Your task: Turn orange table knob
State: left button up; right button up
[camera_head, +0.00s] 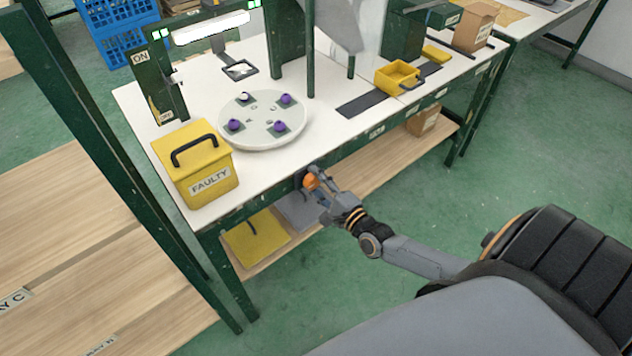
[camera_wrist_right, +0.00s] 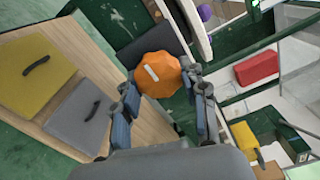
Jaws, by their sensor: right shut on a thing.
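The orange knob (camera_head: 311,182) sits on the front edge of the green-framed table (camera_head: 262,172). My right gripper (camera_head: 320,188) is at the knob and shut on it. In the right wrist view the knob (camera_wrist_right: 158,74) is a lobed orange disc with a pale mark on its face. The fingers of my right gripper (camera_wrist_right: 162,85) lie on both sides of it. A round white turntable (camera_head: 262,138) with purple pieces stands on the table above the knob. My left gripper is not in view.
A yellow box marked FAULTY (camera_head: 207,180) stands on the table's left corner. A yellow bin (camera_head: 390,80) is at the right. A yellow lid (camera_head: 256,240) and a grey one (camera_head: 298,210) lie on the lower shelf. The green floor in front is clear.

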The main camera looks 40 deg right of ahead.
jog(key=shift+a+f, duration=0.1)
dwell(0.3)
jog(key=o, duration=1.2)
jog(key=shift+c, duration=0.2)
jog(key=s+d, duration=0.1)
jog(key=s, duration=1.1)
